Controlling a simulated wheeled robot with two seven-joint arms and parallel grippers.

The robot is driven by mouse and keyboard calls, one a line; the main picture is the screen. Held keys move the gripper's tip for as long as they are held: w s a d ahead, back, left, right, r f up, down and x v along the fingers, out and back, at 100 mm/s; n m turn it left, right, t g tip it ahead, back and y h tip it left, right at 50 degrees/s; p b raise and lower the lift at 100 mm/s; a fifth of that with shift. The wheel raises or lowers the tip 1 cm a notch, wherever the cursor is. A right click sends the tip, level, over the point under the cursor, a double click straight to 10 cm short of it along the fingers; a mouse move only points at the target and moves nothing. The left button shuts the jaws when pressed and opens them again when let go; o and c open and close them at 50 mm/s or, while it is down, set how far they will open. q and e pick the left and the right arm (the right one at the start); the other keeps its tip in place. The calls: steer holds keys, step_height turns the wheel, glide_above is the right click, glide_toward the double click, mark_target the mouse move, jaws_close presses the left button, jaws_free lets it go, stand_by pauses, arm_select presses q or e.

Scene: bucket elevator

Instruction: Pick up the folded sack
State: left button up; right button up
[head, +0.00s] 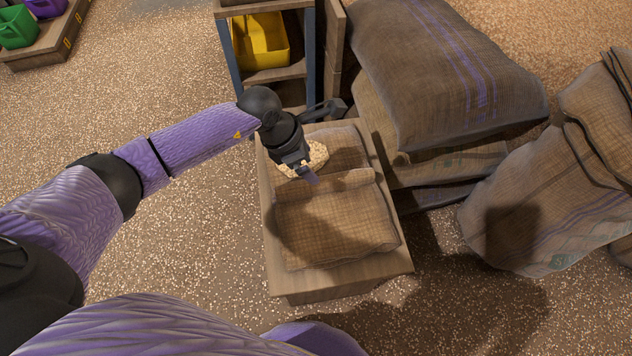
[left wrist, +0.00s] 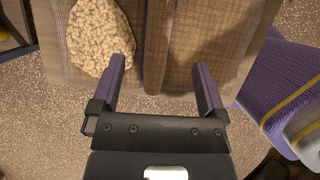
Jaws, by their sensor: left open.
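The folded brown woven sack (head: 335,225) lies flat on a low wooden stand (head: 385,262), with a raised fold (head: 350,179) across it. My left gripper (head: 308,176) is over the left end of this fold, pointing down. In the left wrist view my left gripper (left wrist: 160,68) is open, with one finger on each side of the raised fold (left wrist: 157,45). The fold lies in the gap between the fingers, towards their tips. I cannot tell whether a finger touches the cloth. A heap of pale grains (left wrist: 97,35) is beside the left finger. My right gripper is not in view.
Full sacks (head: 440,70) are stacked right behind the stand, and more sacks (head: 560,195) slump at the right. A shelf with a yellow bin (head: 262,42) stands behind it. Green and purple containers sit on a low platform (head: 42,50) at far left. The floor at left is clear.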

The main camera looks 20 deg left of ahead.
mark_target(325, 178)
arm_select(q)
steer(key=shift+f, duration=0.45)
steer(key=b+x, duration=0.7)
steer(key=x, duration=0.2)
steer(key=shift+d+f, duration=0.15)
steer(key=shift+f, duration=0.1)
steer(key=shift+w+r, duration=0.1)
steer(key=shift+r, duration=0.2)
steer(key=c, duration=0.4)
jaws_close()
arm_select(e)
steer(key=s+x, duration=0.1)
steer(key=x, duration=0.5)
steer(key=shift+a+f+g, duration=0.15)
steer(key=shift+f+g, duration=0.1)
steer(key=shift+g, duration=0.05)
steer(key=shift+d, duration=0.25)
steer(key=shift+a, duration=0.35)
